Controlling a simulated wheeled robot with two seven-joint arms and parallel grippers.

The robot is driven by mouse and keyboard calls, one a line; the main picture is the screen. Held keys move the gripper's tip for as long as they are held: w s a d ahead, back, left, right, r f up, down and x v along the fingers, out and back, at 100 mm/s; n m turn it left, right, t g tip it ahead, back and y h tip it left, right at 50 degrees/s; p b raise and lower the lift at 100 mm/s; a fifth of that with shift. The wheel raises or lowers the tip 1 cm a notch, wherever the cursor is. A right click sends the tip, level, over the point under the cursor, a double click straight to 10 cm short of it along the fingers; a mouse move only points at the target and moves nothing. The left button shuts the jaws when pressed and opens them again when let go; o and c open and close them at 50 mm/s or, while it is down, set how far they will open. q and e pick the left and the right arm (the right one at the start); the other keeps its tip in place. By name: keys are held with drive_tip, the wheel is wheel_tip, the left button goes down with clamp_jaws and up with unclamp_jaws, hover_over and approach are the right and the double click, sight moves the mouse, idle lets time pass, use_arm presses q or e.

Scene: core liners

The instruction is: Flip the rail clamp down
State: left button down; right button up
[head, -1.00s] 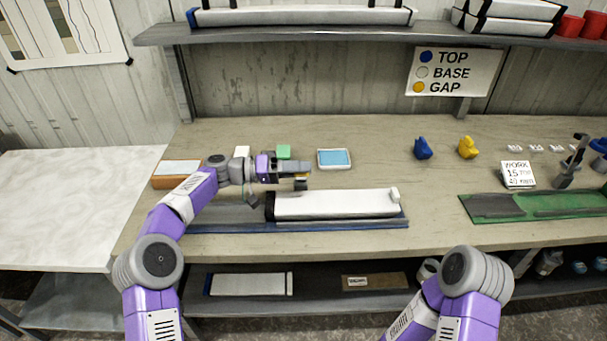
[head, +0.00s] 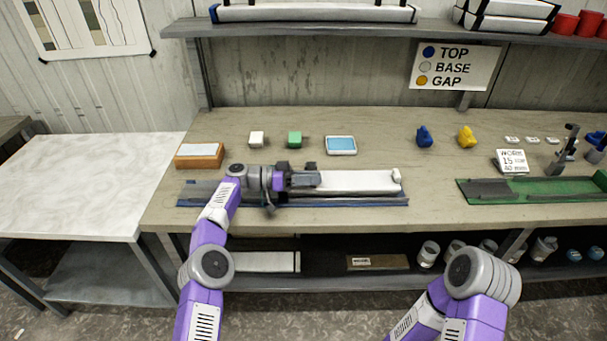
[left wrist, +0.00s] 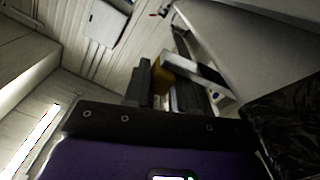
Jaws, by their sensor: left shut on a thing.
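The blue rail (head: 350,201) lies along the front of the bench with a long white core liner (head: 355,182) on it. My left gripper (head: 312,180) is over the liner's left part, low and pointing right. The left wrist view shows its dark fingers (left wrist: 168,88) with a yellow piece (left wrist: 161,76) and a grey bar beside it between or just beyond them. I take this to be part of the rail clamp. The gripper is shut on it. The gripper and wrist hide most of the clamp in the head view, so its exact tilt cannot be told. My right gripper is out of view.
Behind the rail stand an orange box (head: 200,155), a white block (head: 256,139), a green block (head: 295,139) and a blue-topped tray (head: 341,145). A green rail (head: 540,190) with a stand lies to the right. The bench between the rails is clear.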

use_arm(q)
drive_tip(key=shift+s+d+f, duration=0.1)
drive_tip(key=shift+s+f, duration=0.1)
drive_tip(key=shift+f, duration=0.15)
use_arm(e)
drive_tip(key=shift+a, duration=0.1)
use_arm(q)
drive_tip(key=c, duration=1)
unclamp_jaws()
drive_tip(key=shift+r, duration=0.15)
drive_tip(key=shift+c, duration=0.2)
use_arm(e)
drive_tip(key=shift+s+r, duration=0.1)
